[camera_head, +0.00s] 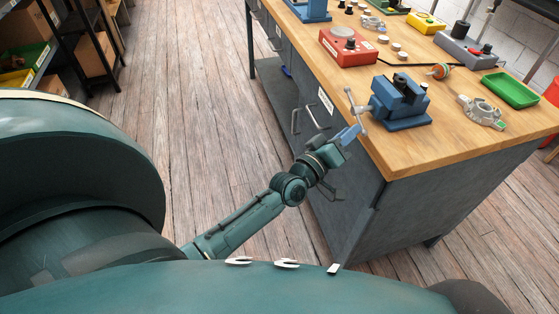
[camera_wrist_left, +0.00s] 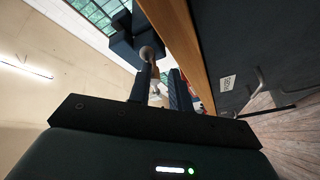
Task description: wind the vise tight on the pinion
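The blue vise (camera_head: 404,116) stands at the bench's near edge, its screw and tommy-bar handle (camera_head: 351,101) facing left over the edge. A dark piece, perhaps the pinion (camera_head: 401,80), sits at the jaws; how tightly it is held cannot be seen. My left gripper (camera_head: 352,133) is at the handle's lower end, just off the bench edge. In the left wrist view its two fingers (camera_wrist_left: 160,88) stand apart, with the handle's ball end (camera_wrist_left: 147,52) and bar in line with the gap. The fingers do not look closed on the bar. My right gripper is not in view.
The wooden bench top (camera_head: 385,150) has a red box (camera_head: 347,48), a green tray (camera_head: 510,89), a metal housing (camera_head: 482,111) and a grey device (camera_head: 465,47) on it. Drawer handles (camera_head: 314,121) stick out of the bench front beside my arm. Floor left of the bench is clear.

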